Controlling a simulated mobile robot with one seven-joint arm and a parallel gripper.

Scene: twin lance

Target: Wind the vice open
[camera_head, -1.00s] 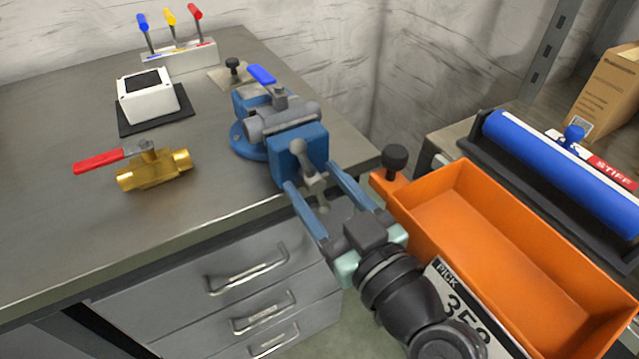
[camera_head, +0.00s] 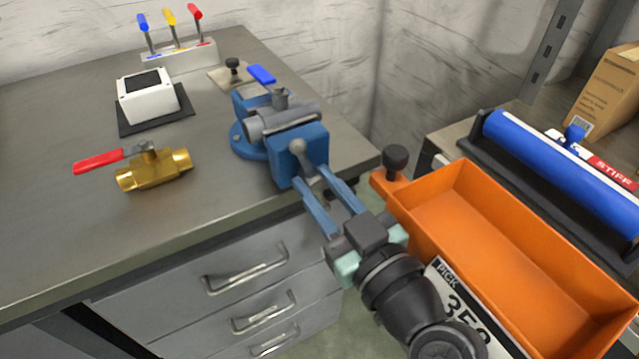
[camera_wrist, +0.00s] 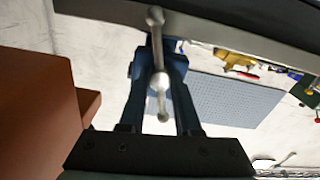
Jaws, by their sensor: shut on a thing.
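The blue and grey vice (camera_head: 308,140) is at the right front corner of the workbench. Its grey handle bar with ball ends (camera_head: 298,147) is at the front and slopes down toward my gripper (camera_head: 317,178). My gripper's two blue fingers are shut on the handle, one on each side of the bar. In the wrist view the handle (camera_wrist: 157,50) runs up between the fingers, with a ball at its upper end and the rounded hub lower down. The lower part of the bar is hidden by my fingers in the head view.
A brass valve with a red lever (camera_head: 152,170) and a white box (camera_head: 148,97) stand left on the bench. An orange bin (camera_head: 520,255) and black knob (camera_head: 395,158) are close right of my gripper. Drawers (camera_head: 245,270) are below the bench front.

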